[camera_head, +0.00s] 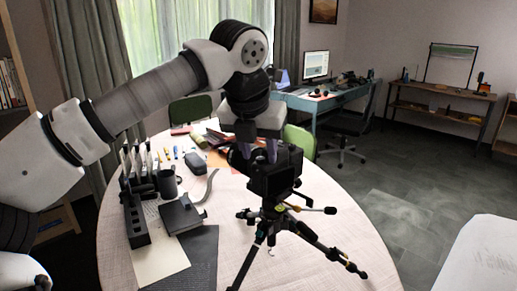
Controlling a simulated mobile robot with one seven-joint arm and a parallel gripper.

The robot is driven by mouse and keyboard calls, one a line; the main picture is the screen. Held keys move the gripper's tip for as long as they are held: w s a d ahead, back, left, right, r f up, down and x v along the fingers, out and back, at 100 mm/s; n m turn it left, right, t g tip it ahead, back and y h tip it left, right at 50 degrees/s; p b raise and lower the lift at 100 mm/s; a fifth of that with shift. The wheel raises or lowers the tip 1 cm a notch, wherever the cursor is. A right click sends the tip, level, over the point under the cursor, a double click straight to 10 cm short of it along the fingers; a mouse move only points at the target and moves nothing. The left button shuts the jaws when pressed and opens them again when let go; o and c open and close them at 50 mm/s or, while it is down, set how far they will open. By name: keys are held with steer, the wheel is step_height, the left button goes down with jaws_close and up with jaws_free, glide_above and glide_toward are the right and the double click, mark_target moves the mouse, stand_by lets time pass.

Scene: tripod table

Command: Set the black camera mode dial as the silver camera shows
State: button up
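The black camera (279,182) is mounted on a tripod (268,228) standing on the round table, right of the middle. My gripper (256,155) points down at the top of the black camera from above and behind. Its two fingers are apart, with one close to the camera's top and the other near its left side. I cannot tell whether they touch it. The mode dial is too small or hidden to make out, so its setting cannot be read. I cannot make out a silver camera in this view.
The pale round table (340,215) also holds a black rack (136,222), a dark mug (167,184), a dark case (195,163) and a flat black device (181,214) on the left. The tripod's legs spread toward the front. The table's right side is mostly clear.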

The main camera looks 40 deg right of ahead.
steer(key=v, duration=1.3)
steer(key=shift+a+r+p, duration=0.2)
steer(key=shift+r+p, duration=0.1)
steer(key=shift+s, duration=0.1)
